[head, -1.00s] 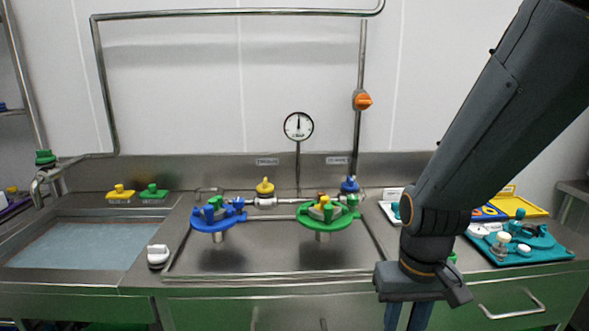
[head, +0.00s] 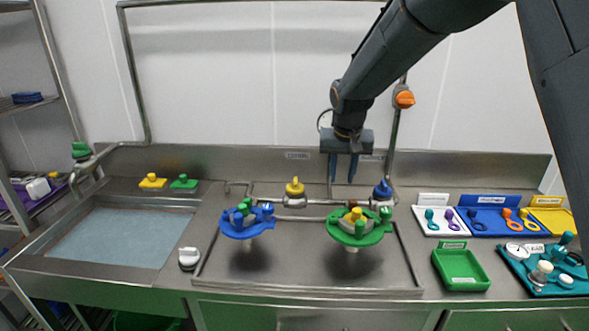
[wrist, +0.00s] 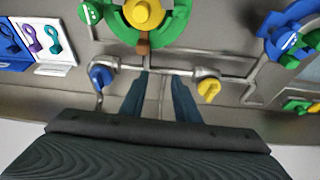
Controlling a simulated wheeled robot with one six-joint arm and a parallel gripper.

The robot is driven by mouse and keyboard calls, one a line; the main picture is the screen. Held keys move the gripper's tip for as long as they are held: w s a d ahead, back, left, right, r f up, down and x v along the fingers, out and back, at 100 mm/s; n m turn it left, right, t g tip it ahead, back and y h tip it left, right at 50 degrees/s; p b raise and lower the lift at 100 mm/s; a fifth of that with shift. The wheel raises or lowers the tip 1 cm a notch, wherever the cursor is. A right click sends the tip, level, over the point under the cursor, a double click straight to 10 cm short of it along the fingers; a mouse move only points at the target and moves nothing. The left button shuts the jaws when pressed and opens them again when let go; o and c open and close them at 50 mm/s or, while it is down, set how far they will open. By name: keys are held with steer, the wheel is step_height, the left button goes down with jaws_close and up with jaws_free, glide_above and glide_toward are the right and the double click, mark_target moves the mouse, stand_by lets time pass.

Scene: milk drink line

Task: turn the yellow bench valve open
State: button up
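The yellow bench valve (head: 295,187) is a round yellow knob on the steel pipe at the back of the bench, left of my gripper in the head view. In the wrist view the yellow valve (wrist: 208,90) is right of the fingers. My gripper (head: 342,181) points down above the pipe, between the yellow valve and the blue valve (head: 383,190). The wrist view shows its two fingers (wrist: 158,92) apart with nothing between them. The gripper touches neither valve as far as I can see.
The green manifold (head: 338,233) and blue manifold (head: 231,229) stand in front of the pipe. An orange valve (head: 403,98) sits on the upright pipe behind. A green tray (head: 461,281) lies at right, a sink (head: 190,208) at left. The gauge is mostly hidden behind my gripper.

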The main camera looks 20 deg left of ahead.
glide_toward(295, 181)
steer(key=f, duration=0.1)
steer(key=shift+w+p+x, duration=0.15)
steer(key=shift+p+x, duration=0.5)
steer(key=shift+x, duration=1.25)
steer(key=shift+w+p+x, duration=0.1)
steer(key=shift+p+x, duration=0.5)
steer(key=shift+x, duration=1.25)
steer(key=shift+c, duration=0.2)
steer(key=shift+n, duration=0.3)
jaws_close()
